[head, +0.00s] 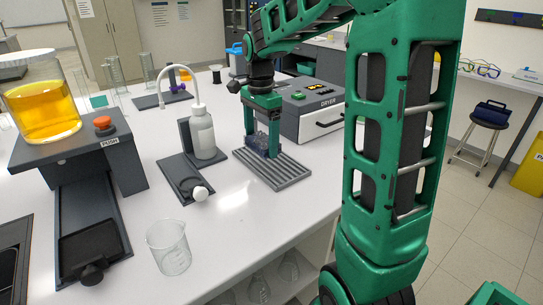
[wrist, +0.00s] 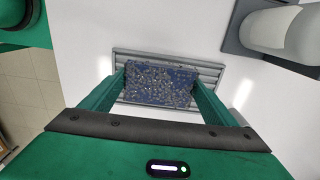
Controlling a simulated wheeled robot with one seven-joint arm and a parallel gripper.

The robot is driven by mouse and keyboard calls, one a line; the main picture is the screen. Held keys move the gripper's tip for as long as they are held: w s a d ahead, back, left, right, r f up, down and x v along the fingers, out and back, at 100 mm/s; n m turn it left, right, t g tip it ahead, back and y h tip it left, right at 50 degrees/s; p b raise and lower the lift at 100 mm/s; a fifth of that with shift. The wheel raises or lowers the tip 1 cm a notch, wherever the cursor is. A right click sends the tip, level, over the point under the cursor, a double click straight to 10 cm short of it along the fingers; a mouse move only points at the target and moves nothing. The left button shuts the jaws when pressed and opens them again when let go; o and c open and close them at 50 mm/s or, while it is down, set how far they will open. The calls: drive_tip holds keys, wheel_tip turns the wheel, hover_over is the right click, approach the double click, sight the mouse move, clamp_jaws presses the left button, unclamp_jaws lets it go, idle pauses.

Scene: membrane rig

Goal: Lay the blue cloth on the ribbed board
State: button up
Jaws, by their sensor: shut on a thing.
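The blue cloth (wrist: 160,84) shows in the wrist view as a dark blue, pale-speckled piece between the two fingers of my gripper (wrist: 157,92). My gripper is shut on it. In the head view my gripper (head: 263,140) points down over the ribbed board (head: 290,174), with the cloth (head: 257,146) low between the fingers. The grey ribbed board (wrist: 212,70) lies on the white bench, and its ribs show around the cloth in the wrist view. I cannot tell whether the cloth touches the ribs. The middle of the board is hidden under the cloth.
A grey dryer (head: 312,117) stands behind and right of the board. A white wash bottle (head: 202,135) on a dark stand is close on its left. A glass beaker (head: 169,247) stands near the bench's front edge. The bench between beaker and board is clear.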

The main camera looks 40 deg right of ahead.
hover_over(274, 164)
wheel_tip(274, 164, down, 3)
drive_tip(key=shift+s+r, duration=0.15)
drive_tip(key=shift+r, duration=0.05)
drive_tip(key=shift+f, duration=2.05)
drive_tip(key=shift+f, duration=0.1)
drive_tip(key=o, duration=1)
wheel_tip(274, 164, up, 11)
drive_tip(key=s+f+n, duration=0.3)
drive_tip(key=s, duration=0.6)
drive_tip(key=s+a+f+n, duration=0.1)
drive_tip(key=s+n, duration=0.3)
drive_tip(key=s, duration=0.6)
drive_tip(key=s+a+f+n, duration=0.1)
drive_tip(key=s+f+n, duration=0.3)
drive_tip(key=s, duration=0.5)
drive_tip(key=shift+s+a+f, duration=0.2)
drive_tip(key=shift+f, duration=0.1)
